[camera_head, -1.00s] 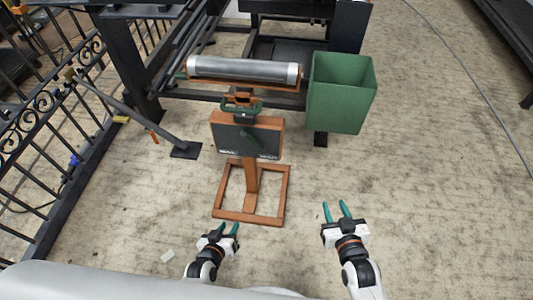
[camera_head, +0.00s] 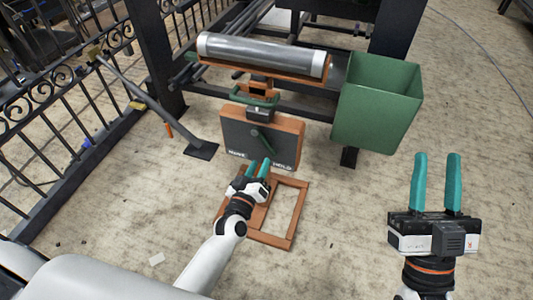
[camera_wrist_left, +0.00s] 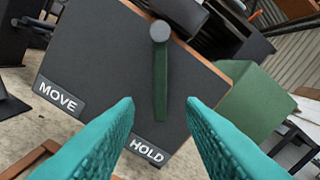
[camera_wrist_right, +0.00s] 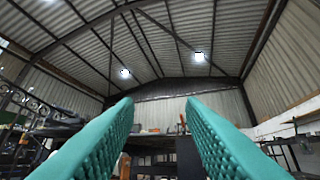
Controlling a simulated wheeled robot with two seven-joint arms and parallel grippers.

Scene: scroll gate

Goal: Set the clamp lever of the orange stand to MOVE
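The orange stand (camera_head: 304,132) has a dark front panel (camera_head: 236,134) with MOVE at its lower left and HOLD at its lower right. Its green clamp lever (camera_head: 262,143) slants down-right to the HOLD side. In the left wrist view the lever (camera_wrist_left: 160,85) hangs from a grey pivot, its free end near the HOLD label (camera_wrist_left: 147,150), away from the MOVE label (camera_wrist_left: 58,97). My left gripper (camera_head: 258,163) is open just in front of the panel's lower edge; the lever shows between its fingertips, apparently untouched. My right gripper (camera_head: 437,165) is open, empty and raised at the right.
A grey roller (camera_head: 262,57) lies on top of the stand. A green bin (camera_head: 375,105) stands right of it. A black railing (camera_head: 60,120) and a slanted bar on a dark foot (camera_head: 201,150) are at the left. The floor at front right is clear.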

